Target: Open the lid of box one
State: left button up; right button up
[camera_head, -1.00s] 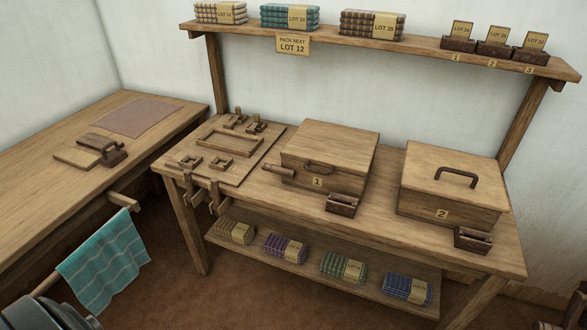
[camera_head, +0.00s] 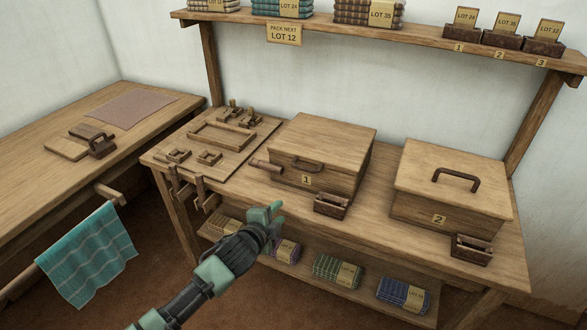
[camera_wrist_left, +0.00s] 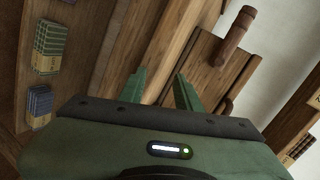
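Box one (camera_head: 330,143) is a wooden box labelled 1 on the bench, with its lid down. A dark curved handle (camera_head: 307,164) is on its front, and a round wooden peg (camera_head: 265,168) sticks out at its left. My left gripper (camera_head: 275,214) is in front of the bench, below and left of the box, apart from it. Its green fingers are spread and empty. The left wrist view shows the fingers (camera_wrist_left: 160,88), with the box (camera_wrist_left: 205,72) and the peg (camera_wrist_left: 235,38) beyond them. My right gripper is not in view.
A small dark holder (camera_head: 331,204) stands before box one. Box two (camera_head: 452,180) is to the right, with another holder (camera_head: 471,249). A board with wooden frames (camera_head: 222,134) lies left. Cloth bundles (camera_head: 338,270) sit on the lower shelf; an upper shelf (camera_head: 420,36) runs above.

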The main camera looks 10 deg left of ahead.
aim_at(304, 169)
pick_arm(q)
jog(key=d+r+m+t+h, duration=0.2)
jog(key=d+r+m, duration=0.2)
jog(key=r, duration=0.8)
jog(key=shift+b+x, duration=0.55)
jog(key=shift+x, duration=3.75)
jog(key=shift+a, duration=0.1)
grip_shut()
